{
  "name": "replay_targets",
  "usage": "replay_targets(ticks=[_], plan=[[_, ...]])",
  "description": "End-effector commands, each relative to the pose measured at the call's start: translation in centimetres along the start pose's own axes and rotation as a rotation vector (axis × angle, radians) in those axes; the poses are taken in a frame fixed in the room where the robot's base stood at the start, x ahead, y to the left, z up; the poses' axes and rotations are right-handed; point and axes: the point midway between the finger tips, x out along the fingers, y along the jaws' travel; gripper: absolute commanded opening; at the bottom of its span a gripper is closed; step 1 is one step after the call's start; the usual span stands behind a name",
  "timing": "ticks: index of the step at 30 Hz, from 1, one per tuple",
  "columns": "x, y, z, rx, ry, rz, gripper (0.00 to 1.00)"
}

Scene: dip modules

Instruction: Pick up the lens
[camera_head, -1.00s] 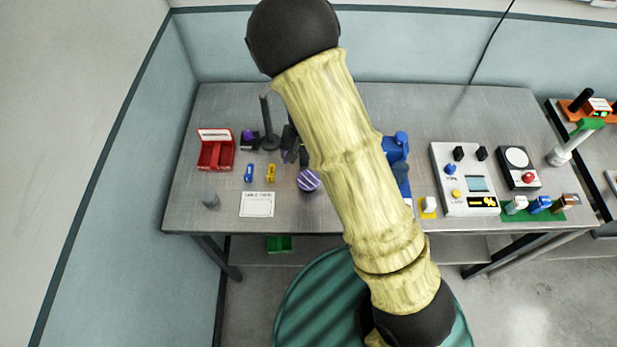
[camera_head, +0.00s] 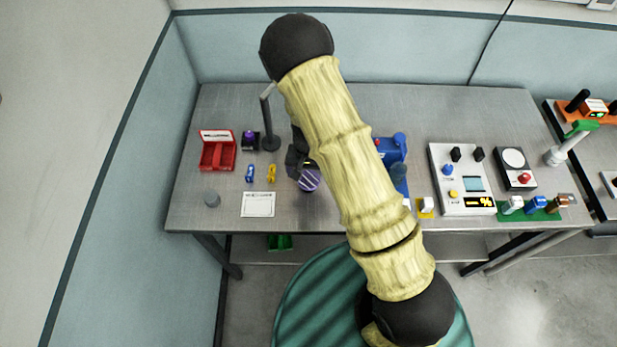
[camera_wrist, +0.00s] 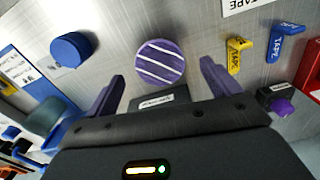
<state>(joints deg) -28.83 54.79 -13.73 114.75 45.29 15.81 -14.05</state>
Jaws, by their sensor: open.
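No lens is clearly labelled. The likeliest candidate is a purple round piece with white stripes (camera_wrist: 160,62), lying on the grey table; it also shows in the head view (camera_head: 309,181), partly covered by my arm. My gripper (camera_wrist: 162,72) is open and empty, with its two purple fingers either side of and just short of the striped piece in the wrist view. In the head view, my gripper (camera_head: 298,163) is dark and partly hidden by my arm. I cannot tell its height above the table.
A blue cylinder (camera_wrist: 73,50) stands left of the striped piece in the wrist view. Yellow (camera_wrist: 236,55) and blue (camera_wrist: 284,42) tape pieces lie to the right. The head view shows a red box (camera_head: 217,152), a dark post (camera_head: 269,125) and a white control panel (camera_head: 463,180).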

Motion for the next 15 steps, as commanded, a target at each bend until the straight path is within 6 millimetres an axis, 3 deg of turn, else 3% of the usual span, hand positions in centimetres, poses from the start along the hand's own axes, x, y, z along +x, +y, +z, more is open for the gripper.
replay_targets(ticks=[6,15], plan=[[2.1,0.0,0.0,0.001,-0.001,-0.001,0.89],[2.3,0.0,0.0,0.001,0.001,-0.001,0.89]])
